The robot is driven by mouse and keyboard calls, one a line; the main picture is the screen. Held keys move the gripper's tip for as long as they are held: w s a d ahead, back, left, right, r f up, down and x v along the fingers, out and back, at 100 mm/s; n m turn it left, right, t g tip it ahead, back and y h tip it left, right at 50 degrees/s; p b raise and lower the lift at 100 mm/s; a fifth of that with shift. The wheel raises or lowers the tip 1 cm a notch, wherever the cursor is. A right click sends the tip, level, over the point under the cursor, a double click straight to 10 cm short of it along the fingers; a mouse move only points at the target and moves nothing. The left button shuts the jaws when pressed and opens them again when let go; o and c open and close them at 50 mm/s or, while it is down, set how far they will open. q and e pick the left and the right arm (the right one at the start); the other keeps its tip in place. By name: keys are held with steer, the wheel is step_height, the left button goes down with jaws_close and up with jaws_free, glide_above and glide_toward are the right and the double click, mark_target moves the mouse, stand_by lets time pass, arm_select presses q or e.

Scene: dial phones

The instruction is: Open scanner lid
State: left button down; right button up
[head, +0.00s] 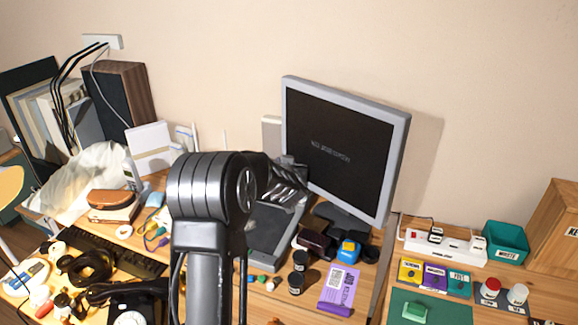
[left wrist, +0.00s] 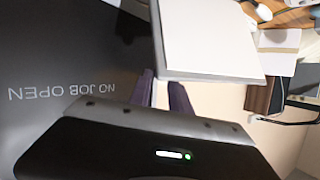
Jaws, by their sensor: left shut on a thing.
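The scanner (head: 268,238) is a dark grey flat box on the desk, left of the monitor and partly hidden behind my left arm. My left gripper (head: 289,191) is over its far end, below the left side of the monitor. In the left wrist view a pale panel with a grey edge (left wrist: 208,40), apparently the scanner lid, runs up to my left gripper (left wrist: 163,95). The purplish fingertips are shut on it at its near corner. In the head view my arm hides most of the lid, so its angle is hard to tell. My right gripper is not in view.
The monitor (head: 335,140) stands close right of the gripper; its screen (left wrist: 60,60) fills the wrist view's left. A keyboard (head: 110,252) lies left.

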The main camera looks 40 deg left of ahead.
arm_select(q)
steer(key=shift+w+r, duration=0.15)
steer(key=shift+w, duration=0.1)
steer(key=c, duration=1.3)
jaws_free()
steer(key=shift+s, duration=0.1)
steer(key=v, duration=0.7)
steer(key=shift+s+d+b, duration=0.25)
steer(key=shift+b, duration=0.05)
